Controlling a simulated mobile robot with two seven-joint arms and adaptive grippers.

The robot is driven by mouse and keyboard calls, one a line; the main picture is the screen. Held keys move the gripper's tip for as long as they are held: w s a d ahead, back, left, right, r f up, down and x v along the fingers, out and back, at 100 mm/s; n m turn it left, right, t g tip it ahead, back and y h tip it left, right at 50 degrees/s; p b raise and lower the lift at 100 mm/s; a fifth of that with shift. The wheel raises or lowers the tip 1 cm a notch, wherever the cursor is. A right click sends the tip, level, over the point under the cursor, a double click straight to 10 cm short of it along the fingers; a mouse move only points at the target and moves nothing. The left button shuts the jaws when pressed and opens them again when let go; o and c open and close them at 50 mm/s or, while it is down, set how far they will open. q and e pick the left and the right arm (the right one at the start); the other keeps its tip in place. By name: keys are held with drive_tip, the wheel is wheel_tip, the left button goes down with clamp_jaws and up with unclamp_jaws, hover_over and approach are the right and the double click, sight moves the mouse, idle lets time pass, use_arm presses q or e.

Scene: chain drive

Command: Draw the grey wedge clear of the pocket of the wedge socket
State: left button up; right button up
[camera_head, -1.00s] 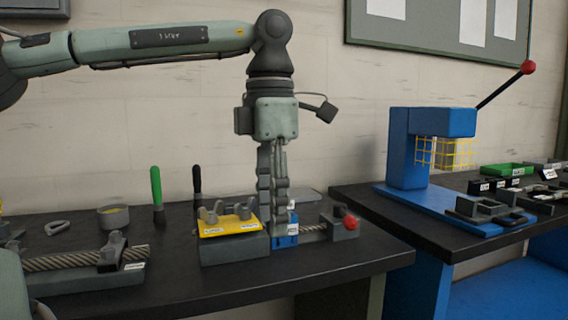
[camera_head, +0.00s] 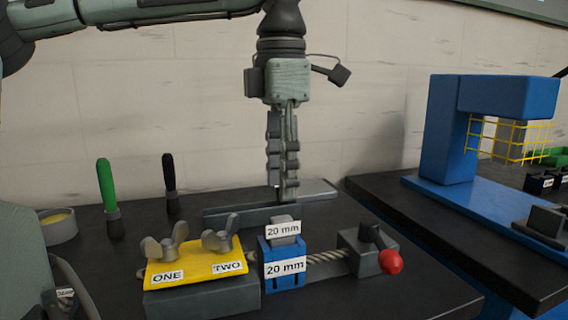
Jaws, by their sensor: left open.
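The wedge socket (camera_head: 285,275) is a blue block labelled "20 mm" near the front middle of the table. The grey wedge (camera_head: 284,237), with its own white "20 mm" label, stands upright at the top of the socket; its lower part is hidden in the blue body. My left gripper (camera_head: 284,196) points straight down above and apparently behind the wedge. Its fingers are seen nearly edge-on, open, with nothing visible between them. My right gripper is not in view.
A yellow plate (camera_head: 192,266) with two wing nuts sits left of the socket. A wire rope (camera_head: 325,257) runs right to a grey block with a red knob (camera_head: 390,262). A grey bar (camera_head: 240,215) lies behind. Green and black-handled tools stand left; a blue press (camera_head: 447,130) stands right.

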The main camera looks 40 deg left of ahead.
sight(281, 217)
use_arm(q)
drive_tip(key=shift+f, duration=3.85)
clamp_jaws()
